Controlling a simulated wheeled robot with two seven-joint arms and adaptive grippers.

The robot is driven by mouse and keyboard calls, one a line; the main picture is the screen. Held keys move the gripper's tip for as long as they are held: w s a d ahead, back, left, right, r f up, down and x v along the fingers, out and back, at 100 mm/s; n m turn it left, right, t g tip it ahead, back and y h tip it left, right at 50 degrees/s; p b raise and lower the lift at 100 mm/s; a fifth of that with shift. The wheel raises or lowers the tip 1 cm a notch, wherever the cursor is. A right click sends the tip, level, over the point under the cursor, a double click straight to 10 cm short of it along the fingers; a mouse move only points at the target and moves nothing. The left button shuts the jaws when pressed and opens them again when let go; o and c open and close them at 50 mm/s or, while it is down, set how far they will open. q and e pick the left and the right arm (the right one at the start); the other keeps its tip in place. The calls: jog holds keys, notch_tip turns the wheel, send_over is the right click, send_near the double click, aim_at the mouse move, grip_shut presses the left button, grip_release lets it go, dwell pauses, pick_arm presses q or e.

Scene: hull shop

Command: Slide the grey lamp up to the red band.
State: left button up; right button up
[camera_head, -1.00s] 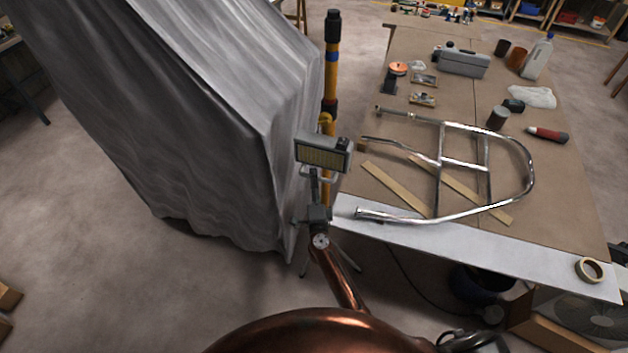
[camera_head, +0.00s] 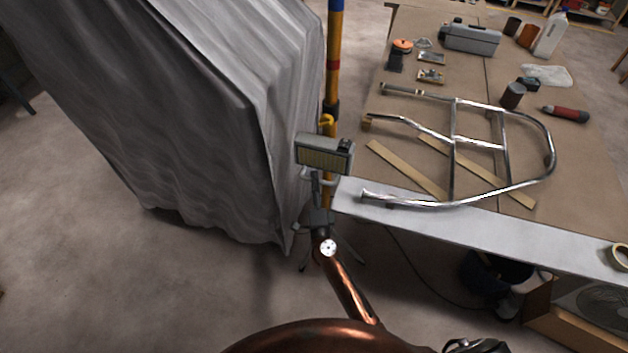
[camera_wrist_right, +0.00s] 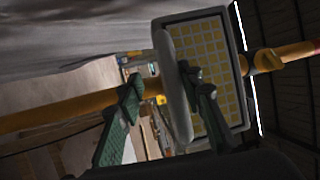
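The grey lamp (camera_head: 324,153), with a yellowish grid face, is on a yellow pole (camera_head: 331,90) beside the draped hull. The red band (camera_head: 333,65) circles the pole above the lamp and its dark collar (camera_head: 331,109), with bare yellow between. My right gripper (camera_head: 320,192) is just below the lamp at its pale handle (camera_head: 311,175). In the right wrist view, my fingers (camera_wrist_right: 163,98) stand apart with the lamp's handle (camera_wrist_right: 173,95) between them. A gap shows beside the left-hand finger. The lamp face (camera_wrist_right: 205,60) is behind. My left gripper is out of view.
A grey cover (camera_head: 200,120) hangs close left of the lamp. A workbench (camera_head: 590,150) stands to the right, with a bent metal tube frame (camera_head: 550,150), wood strips and tools. Its pale front edge (camera_head: 480,230) is near my right arm. Bare floor lies below left.

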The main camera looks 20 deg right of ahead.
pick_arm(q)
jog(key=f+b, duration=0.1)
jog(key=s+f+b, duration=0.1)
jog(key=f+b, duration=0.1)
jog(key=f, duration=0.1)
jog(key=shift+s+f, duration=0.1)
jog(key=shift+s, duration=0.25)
pick_arm(e)
jog(key=s+f+n+y, duration=0.1)
jog(key=s+f+n, duration=0.1)
jog(key=s+f, duration=0.2)
jog(key=s+a+f+n+g, duration=0.1)
jog(key=s+f, duration=0.3)
jog(key=f, duration=0.6)
jog(key=shift+s+a+f+n+y, duration=0.15)
jog(key=shift+s+n+y, duration=0.25)
